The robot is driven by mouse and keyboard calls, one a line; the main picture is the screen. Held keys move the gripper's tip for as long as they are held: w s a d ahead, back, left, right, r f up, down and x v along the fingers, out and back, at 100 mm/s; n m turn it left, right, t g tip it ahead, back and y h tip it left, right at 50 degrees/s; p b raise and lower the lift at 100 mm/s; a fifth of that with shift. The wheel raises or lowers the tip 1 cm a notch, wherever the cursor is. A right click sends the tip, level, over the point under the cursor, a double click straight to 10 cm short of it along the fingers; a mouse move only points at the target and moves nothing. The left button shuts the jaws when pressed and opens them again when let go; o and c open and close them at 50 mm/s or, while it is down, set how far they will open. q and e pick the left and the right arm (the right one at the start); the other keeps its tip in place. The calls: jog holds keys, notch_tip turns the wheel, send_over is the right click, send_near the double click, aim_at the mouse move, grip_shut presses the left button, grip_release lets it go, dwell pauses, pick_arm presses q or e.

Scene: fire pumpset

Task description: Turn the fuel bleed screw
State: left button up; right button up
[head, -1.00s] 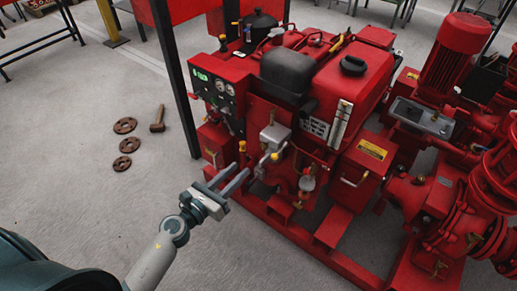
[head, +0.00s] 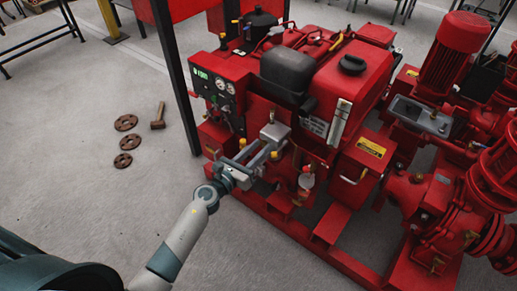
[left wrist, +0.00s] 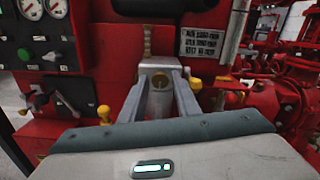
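My left gripper (head: 260,154) reaches in from the left, close in front of the red pump engine (head: 300,85). In the left wrist view its two fingers (left wrist: 160,86) stand apart, one on each side of a grey metal block. The grey block (head: 275,131) also shows in the head view, just beyond the fingertips; the screw cannot be made out there. My right gripper is not in view.
Yellow knobs (left wrist: 104,114) (left wrist: 195,85) flank the fingers. A gauge panel (left wrist: 42,22) with a green button is at the upper left. Red base rails (head: 330,228) run below.

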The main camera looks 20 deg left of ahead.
pick_arm(q)
grip_shut()
